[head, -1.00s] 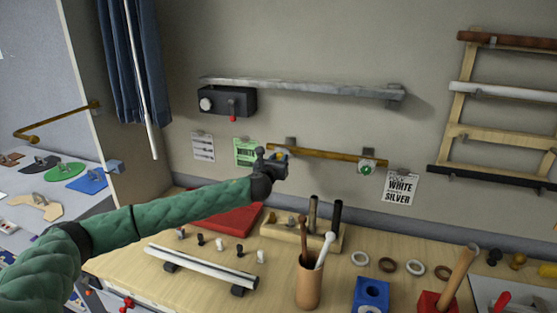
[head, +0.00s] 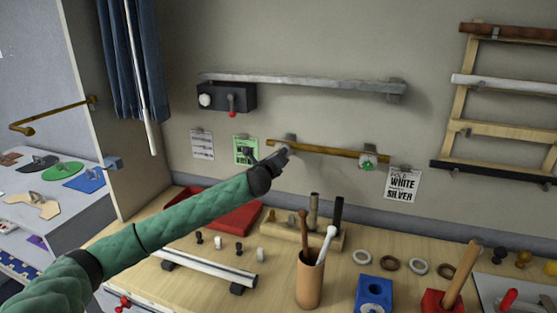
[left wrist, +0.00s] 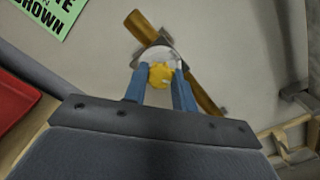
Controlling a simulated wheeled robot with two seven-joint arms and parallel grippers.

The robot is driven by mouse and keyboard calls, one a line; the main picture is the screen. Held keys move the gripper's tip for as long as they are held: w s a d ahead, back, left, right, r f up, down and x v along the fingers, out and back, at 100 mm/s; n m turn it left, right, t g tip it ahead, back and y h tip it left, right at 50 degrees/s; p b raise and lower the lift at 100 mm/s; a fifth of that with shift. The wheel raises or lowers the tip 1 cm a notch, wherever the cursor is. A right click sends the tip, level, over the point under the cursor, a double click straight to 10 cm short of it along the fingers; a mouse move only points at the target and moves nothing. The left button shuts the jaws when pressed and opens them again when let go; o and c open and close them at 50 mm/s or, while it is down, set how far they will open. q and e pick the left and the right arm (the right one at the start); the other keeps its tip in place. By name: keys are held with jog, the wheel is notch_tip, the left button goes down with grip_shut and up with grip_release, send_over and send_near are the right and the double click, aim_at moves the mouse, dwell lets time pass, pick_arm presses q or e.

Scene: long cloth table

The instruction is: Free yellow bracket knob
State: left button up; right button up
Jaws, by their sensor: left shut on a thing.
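The yellow knob (left wrist: 160,75) sits on the front of a pale round bracket (left wrist: 160,52) that carries a brass rod on the wall. My left gripper (left wrist: 159,80) is shut on the yellow knob, with a blue finger on either side of it. In the head view my left gripper (head: 282,152) is at the rod's left end and hides the knob. The brass rod (head: 328,151) runs right to a second bracket with a green knob (head: 367,164). The rod (left wrist: 207,101) also crosses behind the bracket in the wrist view. My right gripper is not in view.
A grey shelf bar (head: 310,86) and a black box (head: 222,97) are on the wall above. Printed cards hang beside the rod, one green (head: 245,150). Below, the table holds a red tray (head: 225,212), a peg block (head: 285,236) and a brown cup (head: 309,281).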

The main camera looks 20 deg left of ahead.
pick_arm(q)
jog(key=shift+a+f+n+b, duration=0.1)
jog(key=shift+n+b, duration=0.95)
jog(key=shift+n, duration=2.05)
jog(key=shift+f+n+b, duration=0.1)
jog(key=shift+n+b, duration=0.95)
jog(key=shift+n, duration=2.05)
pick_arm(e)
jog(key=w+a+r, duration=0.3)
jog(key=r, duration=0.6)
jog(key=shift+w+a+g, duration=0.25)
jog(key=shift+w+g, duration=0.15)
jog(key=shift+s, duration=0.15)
pick_arm(q)
jog(key=o, duration=1)
jog(key=shift+a, duration=0.1)
jog(key=shift+r, duration=0.1)
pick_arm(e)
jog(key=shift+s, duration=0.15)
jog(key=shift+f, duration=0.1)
